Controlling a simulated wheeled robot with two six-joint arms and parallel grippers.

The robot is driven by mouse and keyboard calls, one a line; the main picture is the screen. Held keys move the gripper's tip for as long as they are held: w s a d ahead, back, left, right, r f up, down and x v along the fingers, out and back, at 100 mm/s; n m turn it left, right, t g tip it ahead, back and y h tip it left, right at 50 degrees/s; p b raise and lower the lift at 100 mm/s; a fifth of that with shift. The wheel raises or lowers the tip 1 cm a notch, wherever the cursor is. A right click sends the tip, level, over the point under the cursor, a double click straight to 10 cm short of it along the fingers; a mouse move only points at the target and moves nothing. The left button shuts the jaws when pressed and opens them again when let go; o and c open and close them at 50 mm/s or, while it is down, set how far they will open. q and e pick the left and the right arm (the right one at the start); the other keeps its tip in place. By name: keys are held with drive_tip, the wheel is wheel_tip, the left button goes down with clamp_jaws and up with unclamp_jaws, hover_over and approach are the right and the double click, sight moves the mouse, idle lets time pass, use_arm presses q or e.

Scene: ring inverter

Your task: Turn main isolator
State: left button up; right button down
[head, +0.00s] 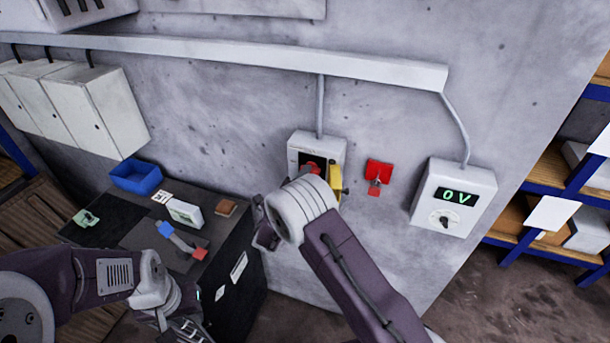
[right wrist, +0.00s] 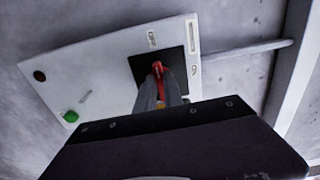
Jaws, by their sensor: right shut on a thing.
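The main isolator is a pale box (head: 303,142) on the concrete wall in the middle of the head view. It has a black plate (right wrist: 142,68) and a red handle (head: 312,168), also visible in the right wrist view (right wrist: 157,67). My right gripper (right wrist: 161,92) is shut on the red handle, its fingers either side of it. My wrist hides much of the box in the head view. A yellow part (head: 335,180) shows beside the box. My left gripper (head: 187,328) is low at the bottom left, away from the isolator; its jaws are unclear.
A meter box (head: 478,180) reading 0 V and a red lockout piece (head: 378,172) are on the wall to the right. A dark cabinet at left carries a blue bin (head: 137,177), a small meter (head: 185,212) and tools. Shelves (head: 548,215) stand far right.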

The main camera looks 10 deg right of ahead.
drive_tip(key=shift+r, duration=0.15)
drive_tip(key=c, duration=1.5)
unclamp_jaws()
drive_tip(key=shift+o, duration=0.2)
drive_tip(key=shift+w, duration=0.1)
drive_tip(key=b+v, duration=0.3)
drive_tip(key=v, duration=0.6)
